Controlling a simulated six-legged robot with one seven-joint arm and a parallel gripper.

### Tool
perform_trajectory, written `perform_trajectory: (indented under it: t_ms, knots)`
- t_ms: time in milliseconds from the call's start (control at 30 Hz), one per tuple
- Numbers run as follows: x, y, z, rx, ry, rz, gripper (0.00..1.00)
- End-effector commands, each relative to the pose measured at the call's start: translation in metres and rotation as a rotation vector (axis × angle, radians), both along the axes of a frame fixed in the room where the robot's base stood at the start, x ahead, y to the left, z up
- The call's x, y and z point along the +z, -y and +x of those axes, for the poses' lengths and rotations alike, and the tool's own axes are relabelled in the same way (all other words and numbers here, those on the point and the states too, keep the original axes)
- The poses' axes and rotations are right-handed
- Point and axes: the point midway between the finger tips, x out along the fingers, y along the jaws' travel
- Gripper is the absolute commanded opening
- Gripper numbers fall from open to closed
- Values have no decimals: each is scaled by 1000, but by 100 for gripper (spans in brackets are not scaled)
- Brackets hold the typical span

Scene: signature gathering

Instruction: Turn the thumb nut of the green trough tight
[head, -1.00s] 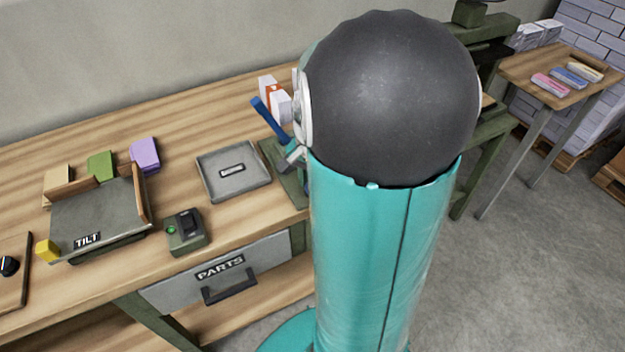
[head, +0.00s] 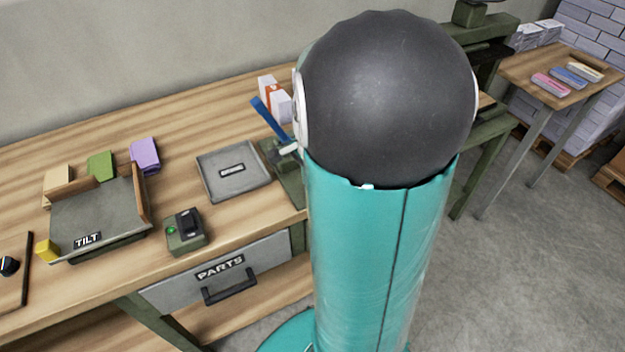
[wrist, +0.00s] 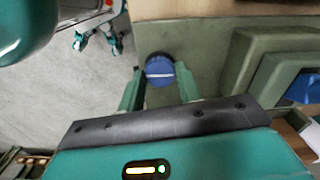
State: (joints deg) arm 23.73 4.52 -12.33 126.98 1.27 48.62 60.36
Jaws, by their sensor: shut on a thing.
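The thumb nut (wrist: 159,68) is a round blue knob with a pale line across its face, at the top middle of the wrist view. My gripper (wrist: 160,82) has its two teal fingers on either side of it, shut on it. The nut sits at an olive-green surface, which seems to be part of the green trough (wrist: 208,60). In the head view my own arm hides the nut and most of my gripper. Part of an olive-green base (head: 290,183) shows left of my arm.
A blue lever (head: 268,117) rises beside my arm. On the bench stand a grey tray (head: 213,184), a small box with a black switch (head: 186,226) and a TILT tray (head: 100,222). A side table (head: 530,85) stands at right. Open floor lies at right.

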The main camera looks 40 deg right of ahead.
Motion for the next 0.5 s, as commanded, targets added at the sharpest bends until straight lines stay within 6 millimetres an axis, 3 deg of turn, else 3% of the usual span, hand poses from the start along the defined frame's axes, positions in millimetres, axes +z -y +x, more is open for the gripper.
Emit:
perform_trajectory:
  t_ms: [200,233,300,500]
  knots:
    - [1,1,1,-2,3,-2,11]
    - [1,1,1,-2,4,-2,40]
    - [1,1,1,-2,3,-2,54]
    - [0,1,0,-1,1,-1,56]
